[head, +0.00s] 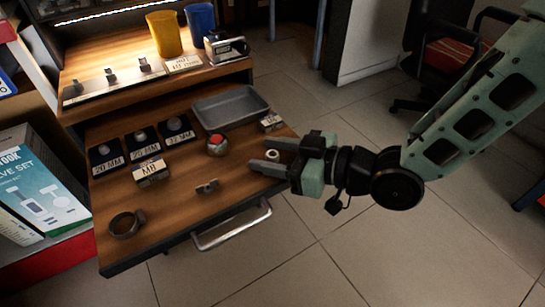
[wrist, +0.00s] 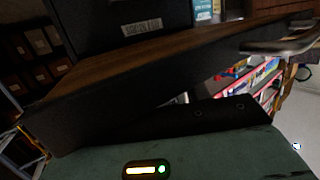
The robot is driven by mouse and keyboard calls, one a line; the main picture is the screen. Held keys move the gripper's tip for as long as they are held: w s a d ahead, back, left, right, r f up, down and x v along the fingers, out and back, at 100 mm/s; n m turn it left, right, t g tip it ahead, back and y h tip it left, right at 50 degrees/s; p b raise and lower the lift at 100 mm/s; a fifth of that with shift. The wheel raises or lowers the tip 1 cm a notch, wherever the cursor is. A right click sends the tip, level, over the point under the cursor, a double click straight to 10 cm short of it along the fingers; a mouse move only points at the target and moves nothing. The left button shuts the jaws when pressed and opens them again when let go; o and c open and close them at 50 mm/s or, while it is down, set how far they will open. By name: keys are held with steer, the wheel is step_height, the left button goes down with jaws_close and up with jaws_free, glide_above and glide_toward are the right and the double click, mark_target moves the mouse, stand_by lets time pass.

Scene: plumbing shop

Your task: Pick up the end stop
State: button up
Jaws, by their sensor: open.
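No part is clearly marked as the end stop. A small grey metal bracket (head: 207,187) lies on the wooden drawer top near its front edge and may be it. Similar small metal pieces (head: 144,64) stand on the strip of the upper shelf. My gripper (head: 262,152) is open at the drawer's right edge, to the right of the bracket and apart from it. A small white ring (head: 272,154) shows between the fingers in the head view; I cannot tell its depth. The wrist view shows the drawer edge (wrist: 110,100), not the bracket.
The drawer also carries a round clamp (head: 114,226), a labelled block (head: 150,172), a red-topped round part (head: 217,144) and a grey tray (head: 230,108). A metal handle (head: 232,228) juts from its front. Yellow (head: 164,34) and blue (head: 200,20) cups stand above.

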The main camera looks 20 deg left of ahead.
jaws_close()
